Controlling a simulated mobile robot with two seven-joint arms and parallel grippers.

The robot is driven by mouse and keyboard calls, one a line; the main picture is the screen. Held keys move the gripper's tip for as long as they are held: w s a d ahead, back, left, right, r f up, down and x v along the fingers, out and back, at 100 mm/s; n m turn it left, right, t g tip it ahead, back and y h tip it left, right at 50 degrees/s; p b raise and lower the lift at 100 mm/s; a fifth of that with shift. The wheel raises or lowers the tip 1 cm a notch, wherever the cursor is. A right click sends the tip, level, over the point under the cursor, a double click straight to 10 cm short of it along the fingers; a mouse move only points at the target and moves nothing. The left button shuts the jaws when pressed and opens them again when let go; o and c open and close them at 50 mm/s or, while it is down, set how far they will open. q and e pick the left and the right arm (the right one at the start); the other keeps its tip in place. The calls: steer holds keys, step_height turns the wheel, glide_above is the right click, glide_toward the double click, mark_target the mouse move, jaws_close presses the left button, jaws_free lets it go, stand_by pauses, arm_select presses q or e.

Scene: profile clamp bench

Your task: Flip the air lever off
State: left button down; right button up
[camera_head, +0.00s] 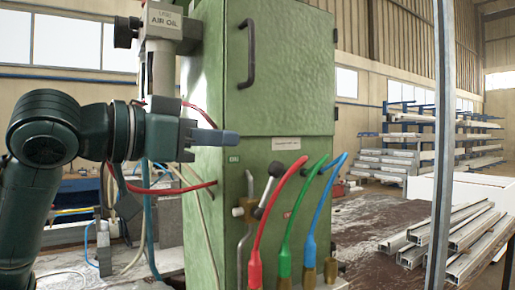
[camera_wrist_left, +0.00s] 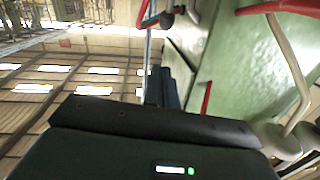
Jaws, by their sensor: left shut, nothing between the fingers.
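The air lever (camera_head: 268,190) is a short grey bar with a black knob at its upper end. It leans up and to the right from a brass valve (camera_head: 243,210) with a white cap, on the front of the green cabinet (camera_head: 285,100). My left gripper (camera_head: 230,138) is shut and empty, pointing right in front of the cabinet. It is above and left of the lever and apart from it in the picture. In the left wrist view the dark fingers (camera_wrist_left: 170,86) show beside the green cabinet side. My right gripper is not in view.
Red (camera_head: 277,215), green (camera_head: 300,220) and blue (camera_head: 322,205) hoses curve down just right of the lever. An air-oil unit (camera_head: 163,22) stands above my left wrist. A grey post (camera_head: 441,150) and metal profiles (camera_head: 455,240) are at the right.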

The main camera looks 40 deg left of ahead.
mark_target(268, 190)
arm_select(q)
steer(key=w, duration=0.2)
steer(key=w+d+f, duration=0.1)
steer(key=w, duration=0.1)
steer(key=w+f, duration=0.1)
steer(key=w, duration=0.1)
steer(key=shift+d, duration=0.3)
steer(key=shift+w+f, duration=0.5)
steer(key=shift+f, duration=0.1)
steer(key=shift+d, duration=0.1)
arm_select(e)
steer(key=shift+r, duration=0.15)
arm_select(q)
steer(key=shift+w+d+r+p, duration=0.15)
steer(key=shift+w+p, duration=0.3)
steer(key=shift+p, duration=0.3)
steer(key=shift+w, duration=0.1)
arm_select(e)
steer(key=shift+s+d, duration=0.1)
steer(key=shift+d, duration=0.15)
